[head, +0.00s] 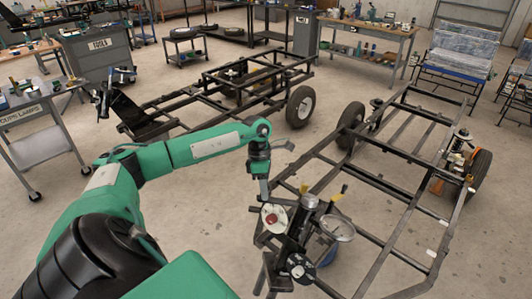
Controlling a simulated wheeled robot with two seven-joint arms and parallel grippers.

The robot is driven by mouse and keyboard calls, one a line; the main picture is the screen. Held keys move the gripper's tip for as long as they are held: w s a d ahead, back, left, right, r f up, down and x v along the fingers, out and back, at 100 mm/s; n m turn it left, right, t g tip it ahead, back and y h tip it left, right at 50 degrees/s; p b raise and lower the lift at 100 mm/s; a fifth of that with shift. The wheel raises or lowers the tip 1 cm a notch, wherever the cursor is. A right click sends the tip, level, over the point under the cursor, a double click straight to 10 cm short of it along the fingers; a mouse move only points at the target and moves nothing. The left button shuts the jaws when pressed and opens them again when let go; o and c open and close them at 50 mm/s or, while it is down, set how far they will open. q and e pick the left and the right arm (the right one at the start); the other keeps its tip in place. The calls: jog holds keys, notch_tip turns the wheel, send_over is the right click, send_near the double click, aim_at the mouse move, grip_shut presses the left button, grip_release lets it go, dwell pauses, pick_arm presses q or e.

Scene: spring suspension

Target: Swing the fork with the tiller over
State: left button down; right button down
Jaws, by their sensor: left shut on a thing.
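My left gripper (261,172) hangs from the green arm at the middle of the head view, pointing down. It is shut on the upper end of a slim grey upright bar, which looks like the tiller (264,190). The bar meets the dark fork assembly (274,262) at the near end of the black cart frame (388,242). A round plate with a red centre (273,218), a silver round dish (338,228) and yellow-tipped parts crowd this assembly. The fingertips are small, and the exact grip is hard to see. My right gripper is not in view.
A second black frame (185,103) with a wheel (300,106) lies beyond my arm. A grey trolley (45,145) stands at left. Bare floor (235,158) lies between the frames.

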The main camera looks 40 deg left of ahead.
pick_arm(q)
jog(key=c, duration=1.2)
grip_release()
jog(key=shift+w+a+r, duration=0.1)
jog(key=shift+a+r, duration=0.1)
jog(key=shift+r, duration=0.25)
jog(key=b+v, duration=0.3)
jog(key=v, duration=1)
jog(key=shift+f, duration=0.1)
